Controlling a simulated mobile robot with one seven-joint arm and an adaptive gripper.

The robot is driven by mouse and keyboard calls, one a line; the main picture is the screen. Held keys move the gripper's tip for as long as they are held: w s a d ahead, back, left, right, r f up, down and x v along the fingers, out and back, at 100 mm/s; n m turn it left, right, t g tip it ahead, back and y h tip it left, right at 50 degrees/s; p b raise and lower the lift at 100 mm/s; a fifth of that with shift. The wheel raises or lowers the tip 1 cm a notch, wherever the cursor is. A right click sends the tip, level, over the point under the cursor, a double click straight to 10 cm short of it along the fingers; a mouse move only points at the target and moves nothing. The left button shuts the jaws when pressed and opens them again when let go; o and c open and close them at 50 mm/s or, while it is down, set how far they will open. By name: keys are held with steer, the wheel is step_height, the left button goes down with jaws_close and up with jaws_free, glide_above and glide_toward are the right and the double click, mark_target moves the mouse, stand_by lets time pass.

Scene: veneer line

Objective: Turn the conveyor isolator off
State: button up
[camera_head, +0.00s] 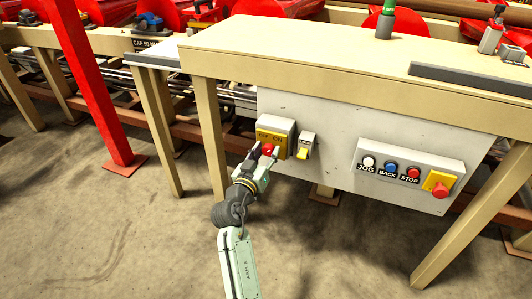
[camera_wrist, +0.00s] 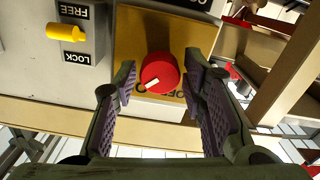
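The conveyor isolator is a yellow plate (camera_head: 284,137) on a grey box, marked OFF at left and ON at right in the head view. Its round red knob (camera_head: 268,149) is partly hidden by my gripper (camera_head: 262,164). In the wrist view the red knob (camera_wrist: 160,72) lies between the two fingertips of my gripper (camera_wrist: 160,82), in front of the yellow plate (camera_wrist: 135,45). The fingers are spread, with a narrow gap on each side of the knob. A white mark on the knob points toward the lower left there. The lettering near the knob is partly hidden.
Beside the isolator is a small box with a yellow lever (camera_wrist: 66,32), labelled FREE and LOCK. Farther right, a panel (camera_head: 408,172) carries JOG, BACK and STOP buttons and a red emergency button (camera_head: 440,189). A beige table leg (camera_head: 207,130) stands left of my gripper.

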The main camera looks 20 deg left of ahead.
steer(key=c, duration=0.8)
steer(key=shift+n, duration=0.3)
steer(key=n+p, duration=0.1)
steer(key=n, duration=0.3)
steer(key=n+p, duration=0.2)
steer(key=n, duration=0.3)
steer(key=shift+r, duration=0.1)
steer(key=n+p, duration=0.4)
steer(key=n, duration=0.2)
steer(key=shift+n+p, duration=0.6)
steer(key=shift+n, duration=0.5)
steer(key=shift+f, duration=0.2)
